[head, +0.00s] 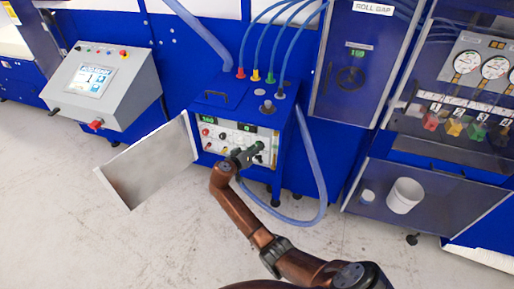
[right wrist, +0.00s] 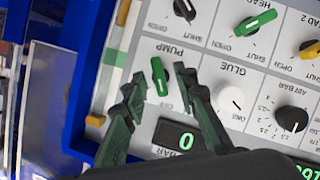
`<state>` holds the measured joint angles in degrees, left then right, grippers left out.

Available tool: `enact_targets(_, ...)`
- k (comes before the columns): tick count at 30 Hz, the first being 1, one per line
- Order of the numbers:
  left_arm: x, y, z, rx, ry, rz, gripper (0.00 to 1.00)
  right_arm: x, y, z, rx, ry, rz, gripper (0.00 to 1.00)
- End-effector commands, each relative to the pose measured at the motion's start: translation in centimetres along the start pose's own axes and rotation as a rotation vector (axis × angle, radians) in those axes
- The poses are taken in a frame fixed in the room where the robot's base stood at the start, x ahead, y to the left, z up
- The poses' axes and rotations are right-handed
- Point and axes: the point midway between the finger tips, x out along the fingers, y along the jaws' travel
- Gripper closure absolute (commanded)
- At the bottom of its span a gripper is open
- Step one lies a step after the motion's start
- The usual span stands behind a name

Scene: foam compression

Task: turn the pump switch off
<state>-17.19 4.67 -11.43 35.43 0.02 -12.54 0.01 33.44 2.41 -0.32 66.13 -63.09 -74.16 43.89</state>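My right gripper (right wrist: 158,86) is open, one dark finger on each side of the switch. I cannot tell whether either finger touches it. In the head view my right gripper (head: 247,157) is in front of the panel of the blue cabinet (head: 236,108) and covers part of it, so the switch is not distinguishable there. My left gripper is not in view.
A white glue knob (right wrist: 231,99) and a black air bar knob (right wrist: 291,118) sit right of the switch. A green head knob (right wrist: 255,22) is above. A display (right wrist: 186,141) reads 0. The cabinet's open door (head: 150,165) stands out to the left; a blue hose (head: 312,165) loops right.

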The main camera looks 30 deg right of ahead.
Motion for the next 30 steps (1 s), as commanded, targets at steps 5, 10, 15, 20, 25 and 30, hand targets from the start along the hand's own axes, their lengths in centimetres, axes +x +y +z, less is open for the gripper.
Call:
enact_targets(5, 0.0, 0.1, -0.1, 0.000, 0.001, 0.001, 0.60, -3.4, -0.2, 0.0, 0.002, 0.002, -0.005, 0.73)
enact_targets(10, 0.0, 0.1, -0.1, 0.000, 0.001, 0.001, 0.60, -7.0, -0.1, 0.0, 0.002, 0.000, -0.004, 0.73)
enact_targets(15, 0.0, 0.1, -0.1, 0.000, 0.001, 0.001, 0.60, -9.6, -0.1, 0.0, 0.000, 0.000, -0.002, 0.73)
enact_targets(20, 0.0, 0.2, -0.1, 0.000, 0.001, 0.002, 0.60, -10.9, -0.1, 0.0, 0.000, 0.000, -0.002, 0.73)
enact_targets(25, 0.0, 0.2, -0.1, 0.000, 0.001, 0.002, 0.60, -11.1, 0.0, 0.0, 0.000, 0.001, 0.000, 0.73)
enact_targets(30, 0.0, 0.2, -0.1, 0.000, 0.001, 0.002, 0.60, -11.1, 0.0, 0.0, 0.000, 0.001, -0.001, 0.73)
